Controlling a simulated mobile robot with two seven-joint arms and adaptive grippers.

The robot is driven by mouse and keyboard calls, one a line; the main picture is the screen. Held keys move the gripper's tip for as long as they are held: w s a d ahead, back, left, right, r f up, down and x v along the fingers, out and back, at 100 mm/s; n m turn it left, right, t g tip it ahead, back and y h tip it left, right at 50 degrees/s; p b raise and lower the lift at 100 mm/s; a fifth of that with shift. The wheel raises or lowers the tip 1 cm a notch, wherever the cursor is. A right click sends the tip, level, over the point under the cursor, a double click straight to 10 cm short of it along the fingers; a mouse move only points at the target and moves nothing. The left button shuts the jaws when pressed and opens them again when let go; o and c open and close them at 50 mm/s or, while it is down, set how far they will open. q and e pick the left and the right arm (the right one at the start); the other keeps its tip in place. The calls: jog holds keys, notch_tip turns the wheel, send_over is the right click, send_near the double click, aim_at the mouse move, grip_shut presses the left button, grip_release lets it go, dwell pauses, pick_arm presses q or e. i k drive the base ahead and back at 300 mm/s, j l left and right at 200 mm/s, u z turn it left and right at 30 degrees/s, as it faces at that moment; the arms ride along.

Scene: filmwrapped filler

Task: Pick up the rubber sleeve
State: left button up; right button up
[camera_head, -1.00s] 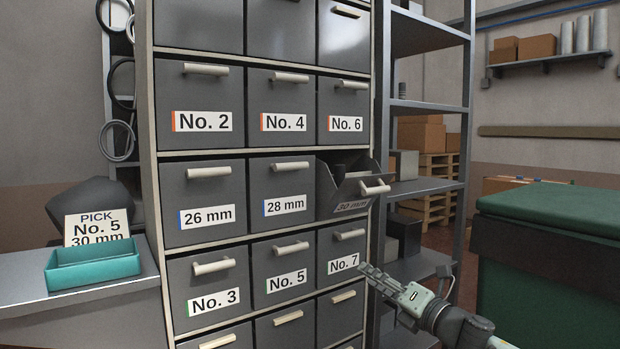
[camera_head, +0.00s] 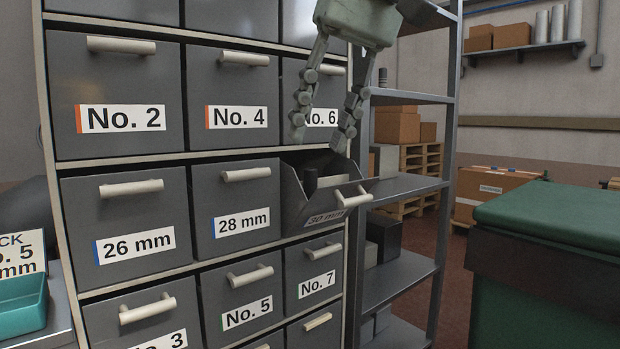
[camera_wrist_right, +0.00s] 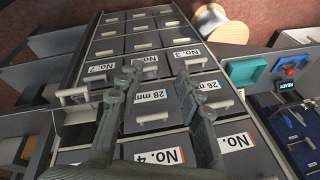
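The 30 mm drawer (camera_head: 327,212) of the grey cabinet is pulled out and tilted open. A dark upright piece (camera_head: 310,183), possibly the rubber sleeve, shows inside it, partly hidden by the drawer walls. My right gripper (camera_head: 321,138) is open and empty, with its fingers pointing down just above this drawer and in front of the No. 6 drawer. The right wrist view shows its two fingers (camera_wrist_right: 157,78) apart with nothing between them. The open drawer's handle (camera_wrist_right: 73,95) shows at the left there; its inside cannot be made out. My left gripper is not in view.
Closed drawers such as 28 mm (camera_head: 236,208) surround the open one. A teal tray (camera_head: 22,304) and a pick card (camera_head: 22,254) reading No. 5 and 30 mm are at the left. A metal shelf (camera_head: 408,187) and green bin (camera_head: 555,260) stand at the right.

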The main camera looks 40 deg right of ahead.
aim_at(311, 173)
jog(key=i+l, duration=0.75)
